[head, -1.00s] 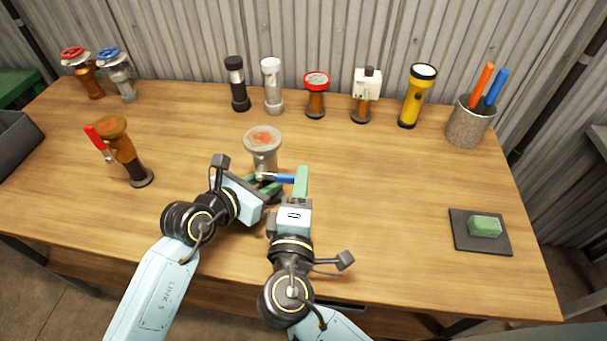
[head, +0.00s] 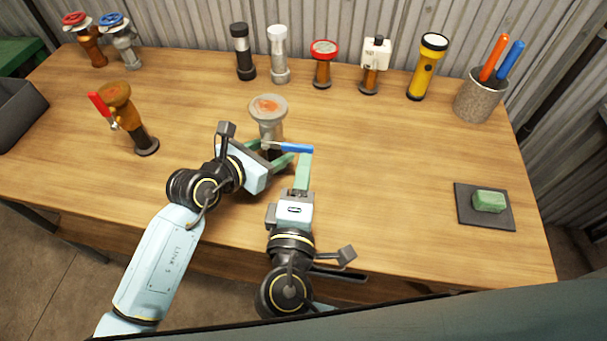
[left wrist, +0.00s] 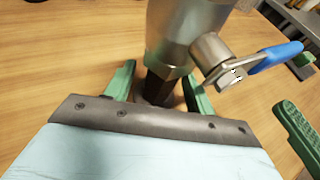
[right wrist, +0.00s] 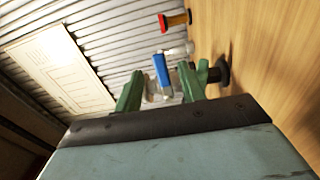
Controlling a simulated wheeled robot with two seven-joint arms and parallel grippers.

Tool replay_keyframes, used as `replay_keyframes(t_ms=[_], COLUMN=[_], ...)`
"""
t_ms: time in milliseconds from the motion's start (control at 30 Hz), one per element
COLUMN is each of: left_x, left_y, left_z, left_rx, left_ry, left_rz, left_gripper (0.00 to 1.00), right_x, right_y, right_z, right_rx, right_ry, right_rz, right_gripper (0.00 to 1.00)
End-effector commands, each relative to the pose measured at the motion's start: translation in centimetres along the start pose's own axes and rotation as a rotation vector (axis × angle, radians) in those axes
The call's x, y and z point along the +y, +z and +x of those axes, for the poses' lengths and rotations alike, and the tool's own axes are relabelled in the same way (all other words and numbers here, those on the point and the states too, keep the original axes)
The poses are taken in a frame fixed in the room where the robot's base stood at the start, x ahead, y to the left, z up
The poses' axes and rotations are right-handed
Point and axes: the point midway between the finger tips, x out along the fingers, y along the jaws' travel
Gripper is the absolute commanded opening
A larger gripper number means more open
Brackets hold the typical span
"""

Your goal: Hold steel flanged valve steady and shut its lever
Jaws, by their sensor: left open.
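The steel flanged valve (head: 268,118) stands upright at mid table, with a rusty patch on its top flange. Its blue-handled lever (head: 294,148) points sideways to the right, also seen in the left wrist view (left wrist: 276,57). My left gripper (head: 267,153) has its green fingers on either side of the valve's dark lower part; they are open, and contact is unclear. My right gripper (head: 304,158) is just in front of the lever's handle. In the right wrist view its fingers are apart, with the blue handle (right wrist: 162,72) showing between and beyond the tips.
An orange valve with a red lever (head: 120,108) stands at left. A green block (head: 489,201) lies on a dark pad at right. The table between is clear.

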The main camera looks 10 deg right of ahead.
Motion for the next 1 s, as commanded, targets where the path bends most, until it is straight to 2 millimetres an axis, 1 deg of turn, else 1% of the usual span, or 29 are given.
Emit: replay_keyframes(t_ms=[167, 267, 600, 700, 833, 1000], left_x=[0.0, 0.0, 0.0, 0.0, 0.0, 0.0], left_y=[-0.1, -0.1, -0.1, -0.1, -0.1, 0.0], left_z=[-0.6, -1.9, -8.6, -10.2, -11.5, -12.1], left_rx=[0.000, 0.000, 0.002, 0.001, 0.001, 0.001], left_ry=[0.001, 0.001, 0.001, 0.000, 0.000, 0.000], left_rz=[0.000, 0.000, 0.001, 0.002, -0.001, 0.000], left_gripper=[0.54, 0.54, 0.54, 0.54, 0.54, 0.54], right_x=[0.0, 0.0, 0.0, 0.0, 0.0, 0.0], right_y=[0.0, 0.0, 0.0, 0.0, 0.0, 0.0], right_z=[0.0, 0.0, 0.0, 0.0, 0.0, 0.0], right_rx=[0.000, 0.000, 0.000, 0.000, 0.000, 0.000], right_ry=[0.000, 0.000, 0.000, 0.000, 0.000, 0.000], right_rz=[0.000, 0.000, 0.000, 0.000, 0.000, 0.000], right_gripper=[0.40, 0.40, 0.40, 0.40, 0.40, 0.40])
